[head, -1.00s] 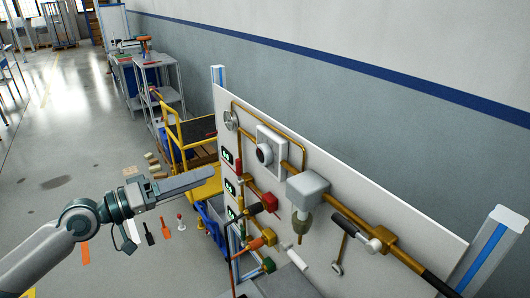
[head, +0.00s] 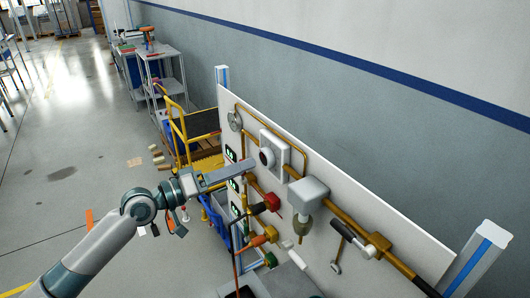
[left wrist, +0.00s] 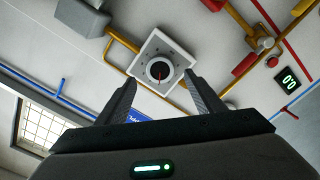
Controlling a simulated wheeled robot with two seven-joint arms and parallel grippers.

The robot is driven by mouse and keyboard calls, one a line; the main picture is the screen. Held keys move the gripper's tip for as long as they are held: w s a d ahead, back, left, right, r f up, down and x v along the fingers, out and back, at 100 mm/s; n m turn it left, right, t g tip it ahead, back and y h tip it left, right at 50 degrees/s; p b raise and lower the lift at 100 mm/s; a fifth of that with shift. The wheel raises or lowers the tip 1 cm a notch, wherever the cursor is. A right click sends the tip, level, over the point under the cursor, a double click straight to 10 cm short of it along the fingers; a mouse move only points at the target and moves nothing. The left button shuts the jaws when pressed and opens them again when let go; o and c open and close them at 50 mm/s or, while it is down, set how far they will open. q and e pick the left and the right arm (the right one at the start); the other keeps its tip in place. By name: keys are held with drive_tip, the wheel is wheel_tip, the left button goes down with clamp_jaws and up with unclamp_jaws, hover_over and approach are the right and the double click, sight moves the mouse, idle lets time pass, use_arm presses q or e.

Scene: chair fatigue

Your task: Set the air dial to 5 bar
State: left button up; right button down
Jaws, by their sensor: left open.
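The air dial (head: 267,158) is a round knob on a white square plate (head: 273,141) fixed to the upright white panel. In the left wrist view the dial (left wrist: 159,69) shows a dark face with a red mark and small marks around it on the plate. My left gripper (head: 240,170) is open and empty, in front of the panel and short of the dial. In the left wrist view its two fingers (left wrist: 160,82) stand on either side below the dial, apart from it. The dial's scale is too small to read. My right gripper is not in view.
Brass pipes, a grey box (head: 308,192), a red valve (head: 271,202) and a lever with a white part (head: 368,250) are on the panel. A small display (left wrist: 289,80) reads 0.0. A yellow cart (head: 190,140) stands behind; open floor lies left.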

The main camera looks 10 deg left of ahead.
sight(263, 161)
use_arm(q)
drive_tip(key=p+x, duration=0.2)
drive_tip(key=x, duration=0.5)
drive_tip(key=shift+r+p, duration=0.1)
drive_tip(key=shift+p, duration=0.25)
drive_tip(key=shift+w+d, duration=0.45)
drive_tip(key=shift+w, duration=0.05)
drive_tip(key=c, duration=1.1)
